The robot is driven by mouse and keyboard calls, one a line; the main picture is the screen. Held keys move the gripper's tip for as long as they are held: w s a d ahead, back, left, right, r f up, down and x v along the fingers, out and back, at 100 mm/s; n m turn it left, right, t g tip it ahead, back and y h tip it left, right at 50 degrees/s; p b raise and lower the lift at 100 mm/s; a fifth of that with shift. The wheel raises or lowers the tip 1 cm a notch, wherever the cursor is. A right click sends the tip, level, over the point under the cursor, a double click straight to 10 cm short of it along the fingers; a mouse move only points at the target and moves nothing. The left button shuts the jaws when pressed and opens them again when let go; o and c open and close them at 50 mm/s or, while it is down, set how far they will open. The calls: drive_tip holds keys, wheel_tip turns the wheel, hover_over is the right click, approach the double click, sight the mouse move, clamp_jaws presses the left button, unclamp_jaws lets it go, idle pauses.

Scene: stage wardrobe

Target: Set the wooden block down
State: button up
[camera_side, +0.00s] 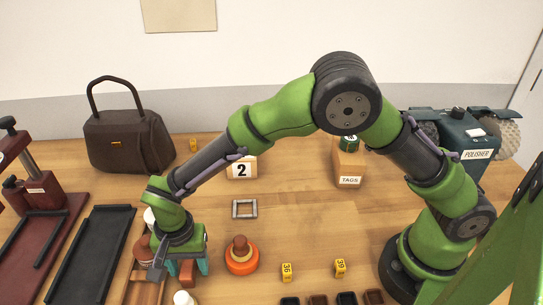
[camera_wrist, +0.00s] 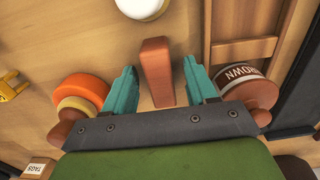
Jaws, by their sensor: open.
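The wooden block (camera_wrist: 157,72) is reddish brown and sits between the two teal fingers of my gripper (camera_wrist: 161,68) in the wrist view. The fingers are open, with a gap showing on each side of the block. In the side view my gripper (camera_side: 187,262) is low over the table at the lower left, and part of the block (camera_side: 187,273) shows between its fingers. The block appears to rest on the wooden table (camera_side: 300,220); its underside is hidden.
An orange round pot (camera_side: 241,258) stands close to my gripper, with a jar labelled BROWN (camera_wrist: 245,85) on the other side. A black tray (camera_side: 92,255) lies left. An empty small frame (camera_side: 245,209) lies behind.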

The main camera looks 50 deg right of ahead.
sight(187, 264)
wheel_tip(187, 264, up, 12)
drive_tip(key=d+r+t+y, duration=0.1)
drive_tip(key=d+r+y, duration=0.1)
drive_tip(key=d+r, duration=0.6)
drive_tip(key=s+d+r+n+t, duration=0.2)
drive_tip(key=s+d, duration=0.4)
drive_tip(key=d, duration=0.3)
drive_tip(key=s+d+r+n+t, duration=0.1)
drive_tip(key=s+d+n+t, duration=0.2)
drive_tip(key=s+d, duration=0.4)
drive_tip(key=d+t, duration=0.1)
drive_tip(key=d, duration=0.2)
drive_tip(key=shift+s+d+r, duration=0.25)
drive_tip(key=shift+s+r, duration=0.05)
drive_tip(key=shift+r, duration=0.1)
